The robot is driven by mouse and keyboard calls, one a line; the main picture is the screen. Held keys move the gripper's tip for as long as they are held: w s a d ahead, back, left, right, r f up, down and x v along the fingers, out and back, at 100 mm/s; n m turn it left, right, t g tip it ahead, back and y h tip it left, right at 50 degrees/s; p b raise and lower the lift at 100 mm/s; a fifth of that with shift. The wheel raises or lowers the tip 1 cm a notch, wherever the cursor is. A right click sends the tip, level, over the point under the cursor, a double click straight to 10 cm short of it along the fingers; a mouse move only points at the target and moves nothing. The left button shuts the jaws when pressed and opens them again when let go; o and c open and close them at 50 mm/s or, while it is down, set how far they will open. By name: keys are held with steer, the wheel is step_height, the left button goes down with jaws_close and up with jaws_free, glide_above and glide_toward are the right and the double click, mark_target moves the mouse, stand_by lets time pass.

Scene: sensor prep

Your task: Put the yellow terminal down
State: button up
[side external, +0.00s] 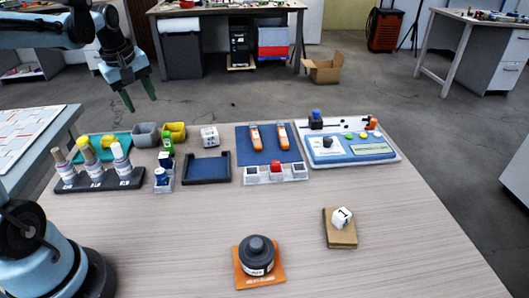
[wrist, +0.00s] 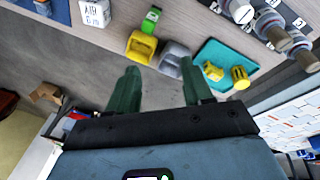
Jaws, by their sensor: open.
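My gripper (side external: 139,97) is open and empty, raised above the far left part of the table. A small yellow block (wrist: 212,70), which may be the yellow terminal, lies on a teal tray (wrist: 215,50) beside a yellow cylinder (wrist: 240,78). Both are apart from my fingers. In the side view the tray is partly hidden behind bottles, and I cannot tell the two yellow pieces apart there.
A grey bin (side external: 145,136) and a yellow bin (side external: 178,131) stand side by side near the far edge, with a green block (side external: 167,137) close by. Bottles in a dark rack (side external: 125,183) stand in front of the tray.

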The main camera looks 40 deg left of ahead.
steer(key=s+d+f+m+t, duration=0.1)
steer(key=s+d+m+t, duration=0.1)
steer(key=d+m, duration=0.6)
steer(key=s+d+f+m+t+h, duration=0.1)
steer(key=s+d+f+m+t, duration=0.1)
steer(key=d+m, duration=0.6)
steer(key=d, duration=0.4)
steer(key=shift+t+h, duration=0.3)
